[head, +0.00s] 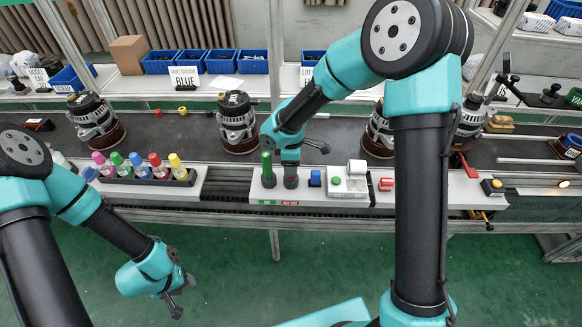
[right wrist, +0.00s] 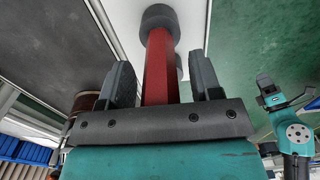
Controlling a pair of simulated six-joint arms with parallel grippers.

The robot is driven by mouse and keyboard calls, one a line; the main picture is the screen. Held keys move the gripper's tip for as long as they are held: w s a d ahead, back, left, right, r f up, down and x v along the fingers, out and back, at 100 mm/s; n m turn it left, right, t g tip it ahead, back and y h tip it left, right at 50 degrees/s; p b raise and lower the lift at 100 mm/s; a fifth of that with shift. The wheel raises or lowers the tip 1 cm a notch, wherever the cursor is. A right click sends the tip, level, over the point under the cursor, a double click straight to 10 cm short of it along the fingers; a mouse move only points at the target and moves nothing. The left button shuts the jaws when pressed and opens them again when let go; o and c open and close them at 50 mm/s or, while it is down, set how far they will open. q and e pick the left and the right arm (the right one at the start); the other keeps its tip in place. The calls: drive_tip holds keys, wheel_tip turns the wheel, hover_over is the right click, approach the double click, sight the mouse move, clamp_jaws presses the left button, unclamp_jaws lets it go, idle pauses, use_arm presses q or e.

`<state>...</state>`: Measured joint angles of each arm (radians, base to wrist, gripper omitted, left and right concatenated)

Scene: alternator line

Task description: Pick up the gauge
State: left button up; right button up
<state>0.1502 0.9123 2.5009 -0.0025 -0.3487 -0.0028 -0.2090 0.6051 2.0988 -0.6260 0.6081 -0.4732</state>
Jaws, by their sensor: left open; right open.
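Two upright plug gauges stand on the white fixture (head: 325,193). The green gauge (head: 267,166) is at the left, over a green label. The other gauge (head: 291,181) is beside it over a red label, its upper part hidden by my right gripper (head: 291,164). In the right wrist view a red gauge handle (right wrist: 157,65) with a dark round end lies between the open fingers of my right gripper (right wrist: 162,85). A gap shows at each finger, so it is not clamped. My left gripper (head: 176,300) is open and empty, low over the green floor.
A rack of coloured-cap bottles (head: 150,172) stands left of the fixture. Alternators (head: 238,122) stand on the dark conveyor behind.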

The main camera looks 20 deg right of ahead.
drive_tip(key=shift+c, duration=0.2)
drive_tip(key=c, duration=1)
drive_tip(key=shift+r, duration=0.1)
drive_tip(key=shift+r, duration=1.2)
drive_tip(key=s+a+r, duration=0.1)
drive_tip(key=s+a, duration=0.1)
drive_tip(key=s, duration=0.5)
drive_tip(key=s+a+r, duration=0.1)
drive_tip(key=s+a, duration=0.2)
drive_tip(key=s, duration=0.5)
drive_tip(key=shift+s+r, duration=0.15)
drive_tip(key=shift+r, duration=0.1)
